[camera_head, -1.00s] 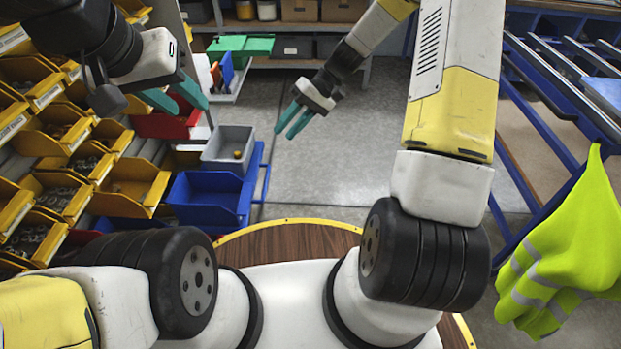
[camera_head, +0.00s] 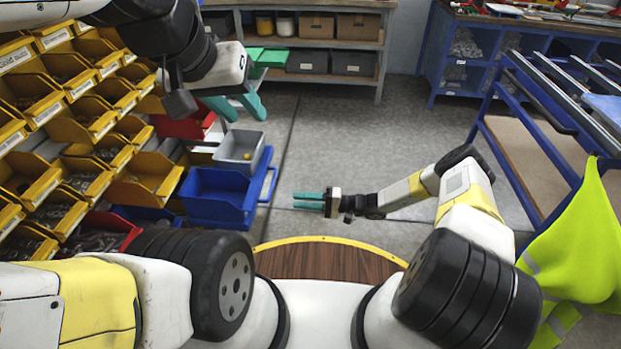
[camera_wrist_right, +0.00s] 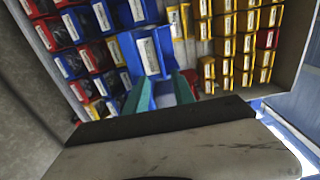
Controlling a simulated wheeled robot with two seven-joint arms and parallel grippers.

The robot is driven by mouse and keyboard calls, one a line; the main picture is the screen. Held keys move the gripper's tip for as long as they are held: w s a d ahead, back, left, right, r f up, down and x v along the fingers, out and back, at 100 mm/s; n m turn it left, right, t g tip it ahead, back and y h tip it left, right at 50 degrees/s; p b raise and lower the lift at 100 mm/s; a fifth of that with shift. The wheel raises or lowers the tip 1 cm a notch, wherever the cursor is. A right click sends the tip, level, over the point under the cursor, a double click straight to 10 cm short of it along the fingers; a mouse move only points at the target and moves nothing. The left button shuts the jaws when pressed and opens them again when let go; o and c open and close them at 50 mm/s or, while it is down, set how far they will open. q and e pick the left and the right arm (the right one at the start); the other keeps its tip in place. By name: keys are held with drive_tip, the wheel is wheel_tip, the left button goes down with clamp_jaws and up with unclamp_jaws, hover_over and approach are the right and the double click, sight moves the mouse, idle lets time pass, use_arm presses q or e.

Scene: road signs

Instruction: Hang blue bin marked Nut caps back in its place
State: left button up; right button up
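A blue bin (camera_head: 215,197) sits low beside the racks at the left in the head view, next to a grey bin. No "Nut caps" label is readable on it. A blue bin with a white label (camera_wrist_right: 150,50) is ahead of my right fingers in the right wrist view; its text is too small to read. My right gripper (camera_head: 308,201) is open and empty, pointing left, to the right of the blue bin and apart from it. Its teal fingers show apart in the wrist view (camera_wrist_right: 161,92). My left gripper (camera_head: 234,106) is open and empty above the grey bin.
Yellow bins (camera_head: 75,175) fill the rack at the left. A grey bin (camera_head: 240,146) holds a small yellow thing. A blue metal frame (camera_head: 535,130) and a hi-vis vest (camera_head: 580,240) stand at the right. The floor (camera_head: 350,130) between is clear.

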approach(255, 196)
drive_tip(key=shift+a+f, duration=0.15)
drive_tip(key=shift+a, duration=0.5)
drive_tip(key=shift+a+f, duration=0.15)
drive_tip(key=shift+a, duration=0.5)
drive_tip(key=shift+w+a, duration=0.1)
drive_tip(key=shift+a, duration=3.6)
drive_tip(key=shift+d, duration=0.1)
drive_tip(key=shift+c, duration=0.4)
clamp_jaws()
idle(0.3)
